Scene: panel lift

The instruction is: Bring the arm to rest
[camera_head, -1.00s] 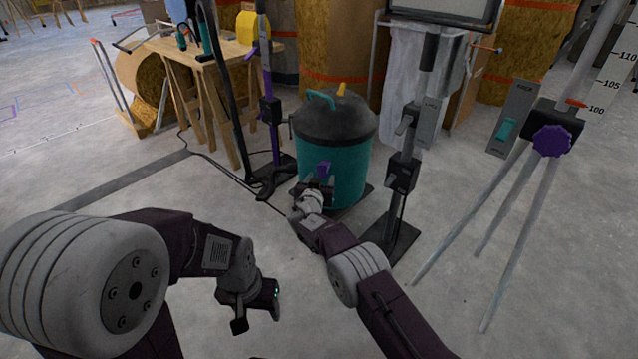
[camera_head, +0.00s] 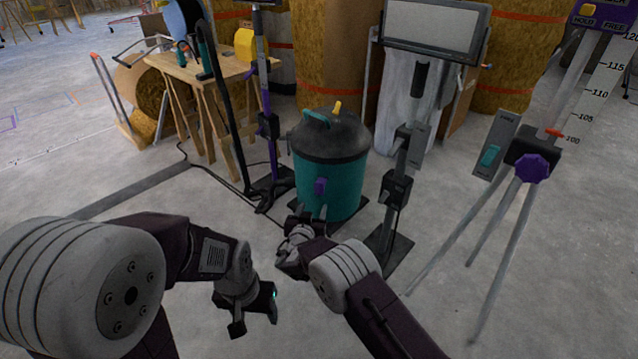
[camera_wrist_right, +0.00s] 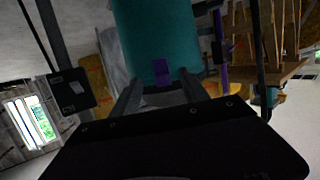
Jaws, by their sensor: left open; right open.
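My right gripper (camera_head: 315,213) is open and empty, just in front of the teal canister with a dark lid (camera_head: 331,165). A small purple part (camera_head: 320,187) sits on the canister's front, clear of the fingers in the head view. In the right wrist view my right gripper's fingers (camera_wrist_right: 160,95) stand apart, with the purple part (camera_wrist_right: 162,72) showing between and beyond them on the teal canister (camera_wrist_right: 157,35). My left gripper (camera_head: 257,318) is open and empty, low over the bare floor at the lower left.
A black stand (camera_head: 397,185) stands right of the canister. A tripod with a purple knob (camera_head: 532,168) spreads its legs at the right. A purple-and-black pole (camera_head: 268,125) and a wooden workbench (camera_head: 200,65) stand behind left. The floor in front is clear.

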